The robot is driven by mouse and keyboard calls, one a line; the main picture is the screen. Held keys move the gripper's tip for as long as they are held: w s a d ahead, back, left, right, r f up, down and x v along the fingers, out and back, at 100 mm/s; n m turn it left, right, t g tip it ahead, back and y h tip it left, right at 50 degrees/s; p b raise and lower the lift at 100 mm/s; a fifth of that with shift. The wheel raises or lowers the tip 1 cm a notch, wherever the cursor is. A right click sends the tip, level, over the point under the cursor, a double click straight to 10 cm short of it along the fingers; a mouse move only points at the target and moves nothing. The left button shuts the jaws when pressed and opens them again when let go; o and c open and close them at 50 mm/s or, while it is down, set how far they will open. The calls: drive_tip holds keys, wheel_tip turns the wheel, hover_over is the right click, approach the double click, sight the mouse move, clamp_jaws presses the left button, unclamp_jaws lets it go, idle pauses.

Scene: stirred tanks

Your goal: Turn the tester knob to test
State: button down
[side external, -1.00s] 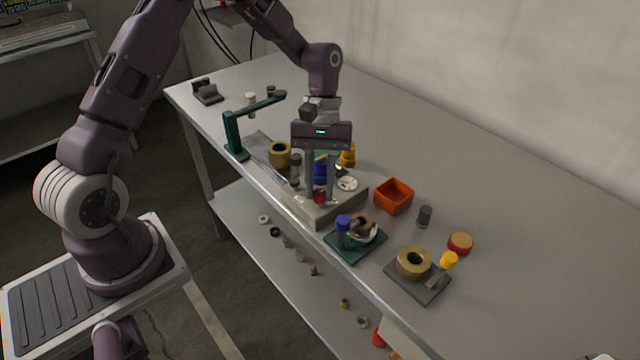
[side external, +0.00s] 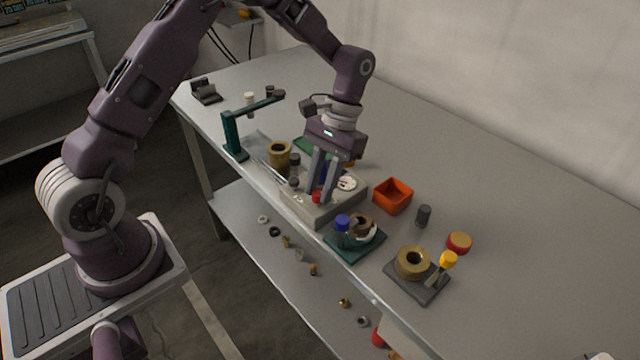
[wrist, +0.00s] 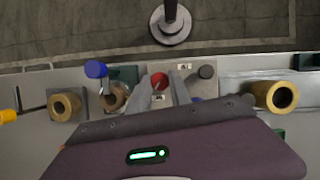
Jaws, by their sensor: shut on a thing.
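The tester is a grey box (side external: 323,213) near the front edge of the bench, with a white round dial (side external: 347,183) on top. Its red knob (side external: 316,197) is low between the fingers of my gripper (side external: 319,194). In the wrist view the red knob (wrist: 159,80) sits between the two fingertips (wrist: 160,84), which are shut on it. Small white labels (wrist: 184,66) lie beside the knob, too small to read. The fingers hide part of the knob, so I cannot tell where it points. My gripper leans over the box.
A dark round knob (wrist: 206,72) stands beside the red one. A green plate with a blue-capped post (side external: 343,222) is close in front of the box. An orange bin (side external: 393,195) is to the right, a brass cylinder (side external: 279,154) and green arm stand (side external: 232,135) to the left.

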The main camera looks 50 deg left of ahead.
drive_tip(key=m+y, duration=0.1)
drive_tip(key=m, duration=0.1)
drive_tip(key=m+y, duration=0.1)
drive_tip(key=m, duration=0.2)
drive_tip(key=shift+d+m, duration=0.2)
drive_tip(key=shift+m, duration=0.1)
drive_tip(key=m, duration=0.2)
drive_tip(key=m+t+y, duration=0.1)
drive_tip(key=m, duration=0.1)
drive_tip(key=shift+d+m+y, duration=0.1)
drive_tip(key=shift+m+y, duration=0.2)
drive_tip(key=shift+m, duration=0.1)
drive_tip(key=shift+m+t, duration=0.3)
drive_tip(key=c, duration=1.2)
unclamp_jaws()
drive_tip(key=shift+r, duration=0.1)
